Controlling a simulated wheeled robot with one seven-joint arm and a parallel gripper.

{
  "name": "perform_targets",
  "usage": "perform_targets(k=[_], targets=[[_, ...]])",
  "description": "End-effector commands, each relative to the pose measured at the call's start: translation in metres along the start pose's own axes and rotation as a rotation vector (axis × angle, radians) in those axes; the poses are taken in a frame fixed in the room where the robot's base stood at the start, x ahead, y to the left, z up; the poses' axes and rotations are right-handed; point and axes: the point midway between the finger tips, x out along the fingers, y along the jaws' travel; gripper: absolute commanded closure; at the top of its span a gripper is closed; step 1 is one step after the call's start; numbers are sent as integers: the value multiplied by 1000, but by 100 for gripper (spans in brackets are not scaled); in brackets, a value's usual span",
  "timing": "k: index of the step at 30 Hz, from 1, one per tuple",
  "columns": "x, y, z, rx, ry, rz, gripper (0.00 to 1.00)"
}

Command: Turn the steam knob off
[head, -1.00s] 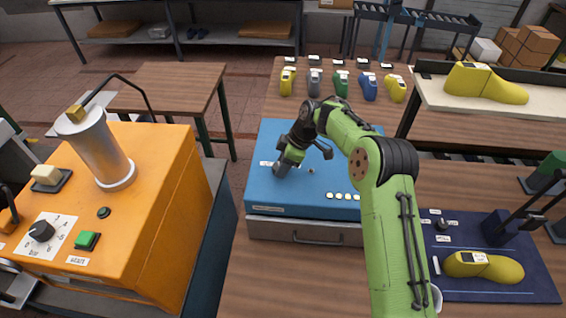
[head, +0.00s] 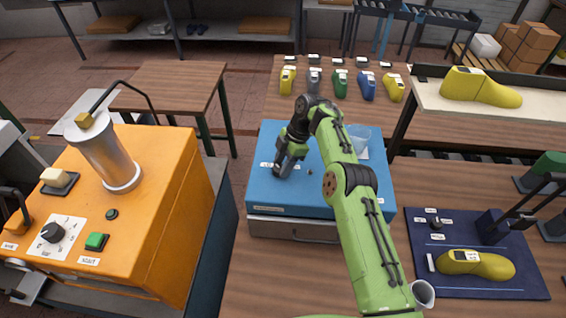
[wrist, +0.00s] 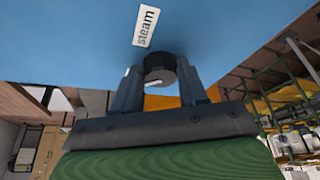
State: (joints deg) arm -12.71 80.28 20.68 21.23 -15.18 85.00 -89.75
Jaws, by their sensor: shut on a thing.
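The steam knob (wrist: 159,66) is a dark round knob on the face of the blue box (head: 335,205). A white label reading "steam" (wrist: 146,26) is beside it. My gripper (wrist: 159,76) is shut on the knob, with one finger on each side. In the head view my gripper (head: 282,168) is at the left part of the blue box's top and hides the knob. I cannot tell which setting the knob points to.
An orange machine (head: 165,235) with a dial (head: 52,232) and a green button (head: 96,241) stands at left. A clear cup-like object (head: 357,136) is at the blue box's back right. Several coloured lasts stand behind; a yellow last (head: 476,263) lies on a dark mat.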

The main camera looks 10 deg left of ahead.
Motion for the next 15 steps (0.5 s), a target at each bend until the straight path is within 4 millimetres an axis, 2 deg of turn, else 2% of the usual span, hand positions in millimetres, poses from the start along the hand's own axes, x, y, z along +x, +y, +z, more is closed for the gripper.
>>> perform_targets(k=[13,14,15], targets=[[1,0,-1,-7,1,-3,88],[1,0,-1,-7,1,-3,53],[1,0,-1,-7,1,-3,47]])
